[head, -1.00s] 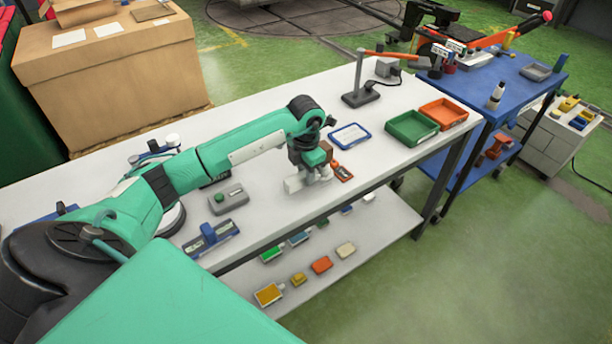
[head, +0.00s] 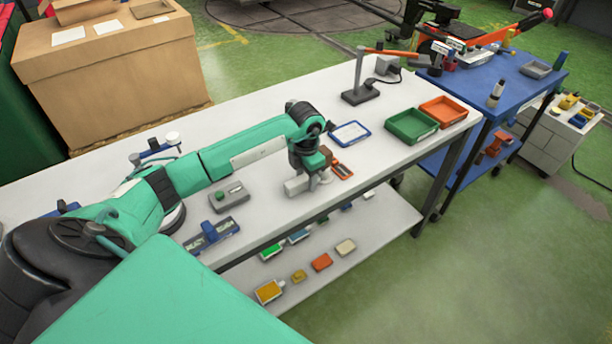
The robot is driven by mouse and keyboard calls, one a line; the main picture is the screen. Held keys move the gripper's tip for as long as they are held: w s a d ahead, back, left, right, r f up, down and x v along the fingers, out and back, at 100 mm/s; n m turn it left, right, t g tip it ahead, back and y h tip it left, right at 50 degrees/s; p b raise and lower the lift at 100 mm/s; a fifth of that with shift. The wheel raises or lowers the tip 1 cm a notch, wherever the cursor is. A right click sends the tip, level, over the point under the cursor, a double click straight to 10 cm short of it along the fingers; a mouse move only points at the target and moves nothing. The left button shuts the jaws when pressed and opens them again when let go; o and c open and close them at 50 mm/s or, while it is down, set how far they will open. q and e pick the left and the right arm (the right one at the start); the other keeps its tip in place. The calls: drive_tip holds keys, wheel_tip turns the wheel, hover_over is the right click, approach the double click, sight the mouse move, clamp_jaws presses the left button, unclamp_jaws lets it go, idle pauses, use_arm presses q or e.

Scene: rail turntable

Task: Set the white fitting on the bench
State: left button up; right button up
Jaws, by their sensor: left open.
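My left gripper (head: 309,180) points down at the front edge of the white bench (head: 262,172), its arm coming in from the left. It is open. The white fitting (head: 296,187) is a pale, blocky piece just under and to the left of the jaws, at the bench top. The gripper hides part of it, and I cannot tell whether the fingers still touch it. My right gripper is not in view.
An orange-and-dark item (head: 342,170) lies just right of the gripper. A blue-framed tablet (head: 350,134), green bin (head: 411,127) and orange bin (head: 444,111) are farther right. A grey box (head: 230,197) lies to the left. A lower shelf (head: 372,225) holds several small items.

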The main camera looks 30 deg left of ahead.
sight(306, 176)
use_arm(q)
drive_tip(key=shift+r+b, duration=0.35)
drive_tip(key=shift+r, duration=0.15)
wheel_tip(306, 176, up, 11)
drive_tip(key=b, duration=0.2)
drive_tip(key=shift+b, duration=0.4)
